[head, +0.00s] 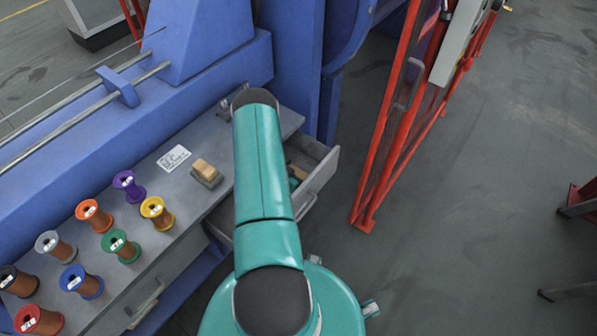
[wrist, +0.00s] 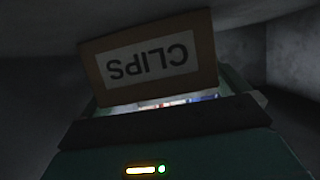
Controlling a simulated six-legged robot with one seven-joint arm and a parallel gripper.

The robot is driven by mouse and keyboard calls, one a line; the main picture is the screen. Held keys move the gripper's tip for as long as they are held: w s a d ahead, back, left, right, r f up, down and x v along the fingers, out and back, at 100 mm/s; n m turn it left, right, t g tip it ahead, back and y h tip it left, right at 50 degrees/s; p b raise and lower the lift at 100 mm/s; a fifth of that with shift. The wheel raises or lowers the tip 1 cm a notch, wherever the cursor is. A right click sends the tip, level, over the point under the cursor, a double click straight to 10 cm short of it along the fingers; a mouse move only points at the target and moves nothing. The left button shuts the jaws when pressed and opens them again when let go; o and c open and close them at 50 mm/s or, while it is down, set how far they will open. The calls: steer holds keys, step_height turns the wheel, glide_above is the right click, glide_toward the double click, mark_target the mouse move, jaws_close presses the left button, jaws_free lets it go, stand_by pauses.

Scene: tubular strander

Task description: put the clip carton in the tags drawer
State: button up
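The clip carton (wrist: 150,62) is a brown box with a white label reading CLIPS, upside down and slightly tilted in the wrist view. In the head view an open grey drawer (head: 321,180) sticks out from the bench, right of my arm. A small brown piece (head: 298,172), likely the carton, and a teal part of my gripper show inside it. My arm hides much of the drawer. No drawer label is readable.
A tan block on a dark base (head: 206,173) and a white label card (head: 174,158) lie on the grey bench top. Several coloured wire spools (head: 122,246) stand at the left.

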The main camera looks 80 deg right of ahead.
steer(key=shift+s+a+f, duration=0.15)
steer(key=shift+s+f, duration=0.2)
steer(key=shift+s, duration=0.1)
steer(key=shift+r, duration=0.45)
steer(key=v, duration=1.2)
steer(key=shift+w+r, duration=0.25)
steer(key=shift+r, duration=0.05)
